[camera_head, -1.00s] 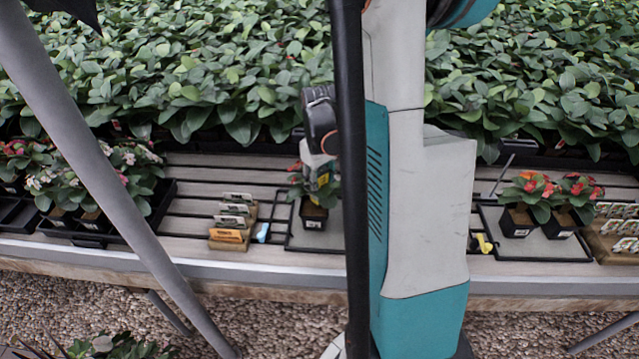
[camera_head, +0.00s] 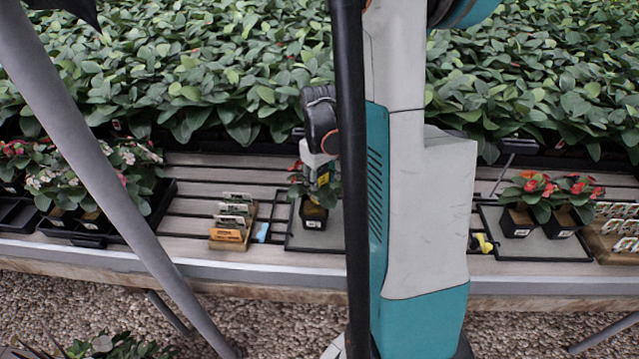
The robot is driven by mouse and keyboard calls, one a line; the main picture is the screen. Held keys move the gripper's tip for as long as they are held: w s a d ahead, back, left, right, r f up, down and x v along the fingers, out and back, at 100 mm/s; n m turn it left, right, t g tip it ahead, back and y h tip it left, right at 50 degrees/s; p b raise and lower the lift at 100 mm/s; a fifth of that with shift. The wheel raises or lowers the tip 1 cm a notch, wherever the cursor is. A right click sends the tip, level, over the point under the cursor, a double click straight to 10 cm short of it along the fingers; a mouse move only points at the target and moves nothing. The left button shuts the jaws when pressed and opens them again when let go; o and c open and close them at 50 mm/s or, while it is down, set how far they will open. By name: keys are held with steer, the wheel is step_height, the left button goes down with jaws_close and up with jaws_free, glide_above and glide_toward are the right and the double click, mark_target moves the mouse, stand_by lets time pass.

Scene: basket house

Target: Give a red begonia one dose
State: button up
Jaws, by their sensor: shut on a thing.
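My gripper (camera_head: 319,172) is at the middle of the bench, partly hidden behind a dark pole. It points down over a small black pot (camera_head: 314,216) with green leaves and a little red, on a dark tray (camera_head: 300,240). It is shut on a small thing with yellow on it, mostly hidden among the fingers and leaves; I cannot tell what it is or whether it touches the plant. Two red-flowered plants in black pots, one on the left (camera_head: 517,226) and one on the right (camera_head: 559,227), stand on another tray (camera_head: 575,252).
A wooden block with labels (camera_head: 229,238) and a small blue item (camera_head: 263,232) lie left of the middle tray. A yellow and black item (camera_head: 482,243) lies at the right tray. A black tray of flowering plants (camera_head: 100,240) is at left. Dense foliage (camera_head: 220,80) fills the back.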

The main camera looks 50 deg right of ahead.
mark_target(319, 170)
steer(key=shift+r+p, duration=2.55)
steer(key=shift+r, duration=0.95)
steer(key=shift+w+f, duration=0.1)
